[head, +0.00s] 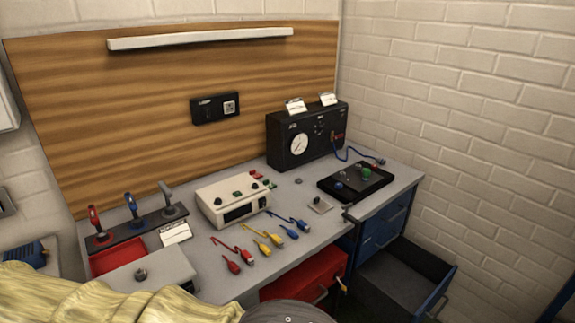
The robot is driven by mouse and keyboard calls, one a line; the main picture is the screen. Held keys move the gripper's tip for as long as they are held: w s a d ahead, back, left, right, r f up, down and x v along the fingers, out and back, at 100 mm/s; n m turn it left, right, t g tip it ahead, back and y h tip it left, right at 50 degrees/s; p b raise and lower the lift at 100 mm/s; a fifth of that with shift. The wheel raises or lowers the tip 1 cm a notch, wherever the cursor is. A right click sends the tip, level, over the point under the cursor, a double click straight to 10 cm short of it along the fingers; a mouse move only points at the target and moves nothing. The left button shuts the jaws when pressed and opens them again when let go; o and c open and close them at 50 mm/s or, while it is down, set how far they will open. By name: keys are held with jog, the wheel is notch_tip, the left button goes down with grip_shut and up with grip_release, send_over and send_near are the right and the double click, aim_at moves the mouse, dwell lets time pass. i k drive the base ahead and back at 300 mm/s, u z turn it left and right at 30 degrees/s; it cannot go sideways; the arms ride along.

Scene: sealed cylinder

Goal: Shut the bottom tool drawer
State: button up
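The blue tool drawer unit (385,228) stands under the right end of the workbench. Its upper blue fronts look closed. Below them, a drawer (400,283) is pulled well out, with a dark, apparently empty inside and a blue front (443,292) at its right end. It is the lowest drawer that I see in this unit; its lower part is cut off by the picture edge. My gripper's fingers are not in view. A dark grey rounded part, possibly of my arm, shows at the bottom centre.
A red panel (305,276) sits under the bench, left of the open drawer. On the bench (310,236) are coloured leads (262,243), a cream meter box (233,201), a black gauge box (306,136) and a black control pad (356,181). A brick wall (490,150) bounds the right side.

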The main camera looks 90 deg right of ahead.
aim_at(401, 283)
jog(key=z, duration=5.3)
jog(key=k, duration=1.25)
jog(key=u, duration=1.3)
jog(key=i, duration=1)
